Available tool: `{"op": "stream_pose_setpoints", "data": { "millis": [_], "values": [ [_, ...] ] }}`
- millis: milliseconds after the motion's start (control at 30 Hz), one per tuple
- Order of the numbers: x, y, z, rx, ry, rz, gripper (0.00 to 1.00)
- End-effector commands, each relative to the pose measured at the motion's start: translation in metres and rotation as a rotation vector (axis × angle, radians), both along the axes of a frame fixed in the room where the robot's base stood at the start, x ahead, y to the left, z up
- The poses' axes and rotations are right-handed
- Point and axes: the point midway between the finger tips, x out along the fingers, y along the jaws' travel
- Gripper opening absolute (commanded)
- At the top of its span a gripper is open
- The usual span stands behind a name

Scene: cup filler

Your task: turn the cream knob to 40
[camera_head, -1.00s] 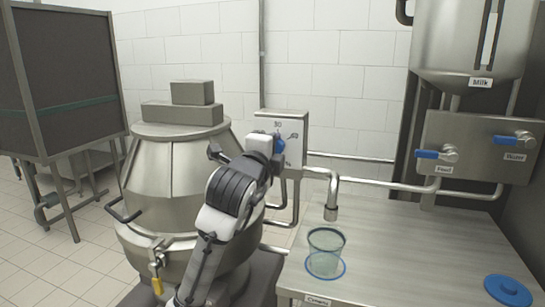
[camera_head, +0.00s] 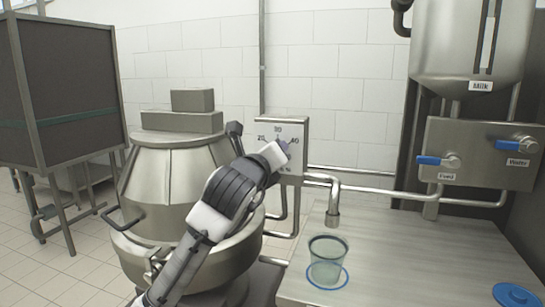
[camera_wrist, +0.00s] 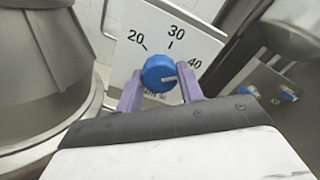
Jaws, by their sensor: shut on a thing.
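The knob (camera_wrist: 158,72) is blue with a white mark, on a pale dial panel (camera_wrist: 122,18) printed 20, 30 and 40. In the wrist view the mark points right, toward the 40 side; I cannot tell whether it lines up exactly. My gripper (camera_wrist: 160,86) has its two purple fingers on either side of the knob and is shut on it. In the head view the panel (camera_head: 262,127) stands behind the work table, and my gripper (camera_head: 284,148) covers most of the knob. The lower lettering on the panel is partly hidden.
A clear cup (camera_head: 327,260) stands on a blue ring under the spout (camera_head: 333,212). A blue lid (camera_head: 516,296) lies at the table's right. Blue-handled valves (camera_head: 438,160) are at the right. A large steel vessel (camera_head: 175,190) stands left, close to my arm.

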Motion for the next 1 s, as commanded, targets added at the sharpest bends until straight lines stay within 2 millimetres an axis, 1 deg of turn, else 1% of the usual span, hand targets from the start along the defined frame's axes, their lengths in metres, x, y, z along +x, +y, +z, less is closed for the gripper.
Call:
{"op": "stream_pose_setpoints", "data": {
  "millis": [300, 800, 833, 1000],
  "values": [
    [0.0000, 0.0000, -0.0014, 0.107, -0.031, 0.000, 0.14],
    [0.0000, -0.0002, -0.0012, 0.123, -0.037, -0.001, 0.14],
    [0.0000, -0.0003, -0.0012, 0.123, -0.037, -0.001, 0.38],
    [-0.0001, -0.0002, -0.0009, 0.121, -0.037, 0.000, 0.59]
  ]
}}
